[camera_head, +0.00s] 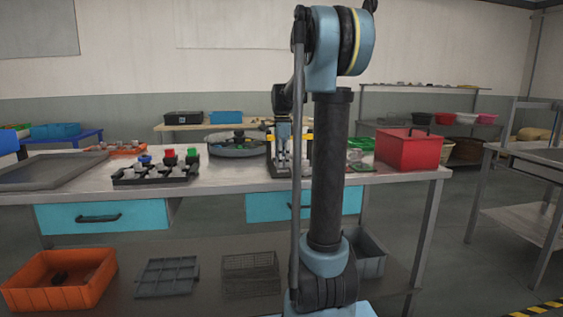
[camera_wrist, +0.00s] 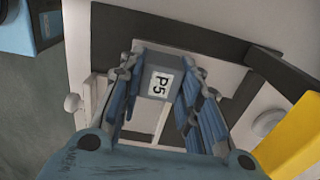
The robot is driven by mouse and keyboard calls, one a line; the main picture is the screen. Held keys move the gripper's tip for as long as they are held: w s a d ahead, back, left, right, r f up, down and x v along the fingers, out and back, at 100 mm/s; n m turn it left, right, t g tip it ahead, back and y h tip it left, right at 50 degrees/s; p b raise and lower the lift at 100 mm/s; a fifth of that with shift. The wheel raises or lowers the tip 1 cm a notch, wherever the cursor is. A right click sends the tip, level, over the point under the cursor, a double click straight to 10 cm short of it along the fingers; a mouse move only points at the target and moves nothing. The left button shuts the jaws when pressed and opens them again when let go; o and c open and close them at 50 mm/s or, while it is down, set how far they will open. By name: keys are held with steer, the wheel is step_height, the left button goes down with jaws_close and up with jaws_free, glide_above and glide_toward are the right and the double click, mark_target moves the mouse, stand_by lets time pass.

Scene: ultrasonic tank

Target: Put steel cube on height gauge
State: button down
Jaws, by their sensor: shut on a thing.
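The steel cube (camera_wrist: 153,86) is a grey block with a white label reading "P5". My gripper (camera_wrist: 158,76) is shut on it, with one blue jointed finger on each side. Under and around the cube in the wrist view is a fixture with pale and dark plates, round knobs and a yellow part, probably the height gauge (camera_wrist: 206,77). I cannot tell whether the cube touches it. In the head view my gripper (camera_head: 283,150) is low over this fixture, which shows yellow-orange parts (camera_head: 307,138). My arm hides much of it, and the cube cannot be made out there.
A red box (camera_head: 408,150) stands right of my arm on the steel table (camera_head: 225,178). Left are a round grey device (camera_head: 237,146), a black rack with coloured knobs (camera_head: 157,172) and a dark tray (camera_head: 45,170). Bare tabletop lies between the rack and the fixture.

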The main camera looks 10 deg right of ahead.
steer(key=c, duration=1.2)
jaws_free()
step_height(320, 180, up, 12)
steer(key=shift+r, duration=0.1)
steer(key=s+f+n, duration=0.6)
steer(key=s+f, duration=0.4)
steer(key=s, duration=0.1)
steer(key=s+f+n+t, duration=0.1)
steer(key=s+f+n, duration=0.5)
steer(key=s+f, duration=0.4)
steer(key=s+f+n+t, duration=0.1)
steer(key=s+f+n, duration=0.5)
steer(key=s+f, duration=0.5)
steer(key=shift+s, duration=1.45)
